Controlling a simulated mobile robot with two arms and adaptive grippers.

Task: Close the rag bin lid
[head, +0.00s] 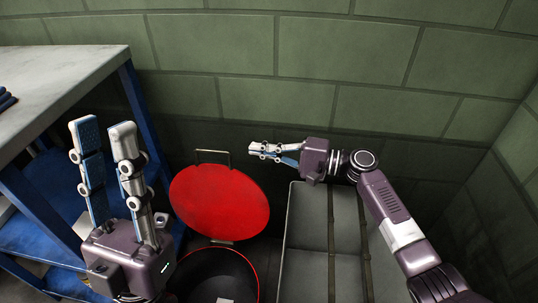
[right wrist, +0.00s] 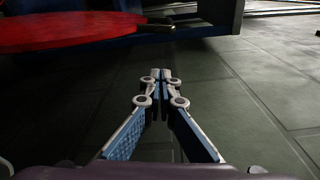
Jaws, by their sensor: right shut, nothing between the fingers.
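The rag bin (head: 212,275) stands on the floor with its round opening showing a dark inside and a red rim. Its red lid (head: 219,201) is open, tilted up behind the opening, with a metal handle (head: 213,152) at its far edge. In the right wrist view the lid (right wrist: 70,30) shows at the upper left, apart from the fingers. My right gripper (head: 254,149) is shut and empty, to the right of the handle and above the lid's upper right edge. My left gripper (head: 98,130) is open and empty, upright to the left of the lid.
A workbench (head: 60,75) with a grey top and blue frame stands at the left. A grey padded box or seat with dark straps (head: 306,230) stands close on the bin's right. A green block wall (head: 340,60) runs behind. Something pale (head: 225,299) shows inside the bin.

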